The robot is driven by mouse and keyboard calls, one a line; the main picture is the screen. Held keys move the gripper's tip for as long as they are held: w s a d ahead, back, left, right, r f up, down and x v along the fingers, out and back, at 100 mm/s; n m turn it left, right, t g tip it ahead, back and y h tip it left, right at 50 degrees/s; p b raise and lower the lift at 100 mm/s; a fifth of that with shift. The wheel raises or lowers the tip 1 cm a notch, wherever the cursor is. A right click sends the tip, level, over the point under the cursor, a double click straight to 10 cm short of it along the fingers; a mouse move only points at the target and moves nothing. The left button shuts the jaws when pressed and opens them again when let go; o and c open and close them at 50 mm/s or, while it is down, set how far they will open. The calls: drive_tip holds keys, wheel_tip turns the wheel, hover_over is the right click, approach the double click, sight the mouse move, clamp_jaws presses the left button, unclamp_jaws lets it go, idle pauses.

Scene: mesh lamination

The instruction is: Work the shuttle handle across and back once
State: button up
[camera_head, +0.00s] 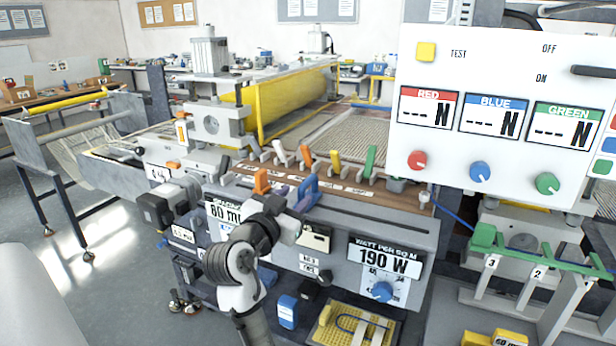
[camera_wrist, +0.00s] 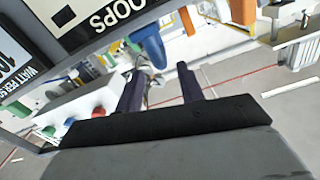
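The loom-like machine has a front rail (camera_head: 390,231) with an orange handle (camera_head: 261,181) and a blue handle (camera_head: 308,188) standing at it. No label marks either one as the shuttle handle, so I cannot tell which it is. My gripper (camera_head: 290,226) is just in front of and below these handles; its fingers are hard to make out in the head view. In the wrist view my gripper (camera_wrist: 160,88) shows two dark fingers apart with nothing held between them. A blue piece (camera_wrist: 149,45) shows just beyond the fingertips, apparently not gripped.
Several coloured levers, including a green one (camera_head: 370,160), stand on the brown ledge behind. A white control panel (camera_head: 480,60) with three knobs fills the upper right. A 190 W dial box (camera_head: 383,270) and a yellow tray (camera_head: 330,337) sit below. Open floor lies left.

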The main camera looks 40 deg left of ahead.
sight(309, 182)
drive_tip(key=p+x, duration=0.2)
drive_tip(key=x, duration=0.6)
drive_tip(key=shift+w, duration=0.15)
clamp_jaws()
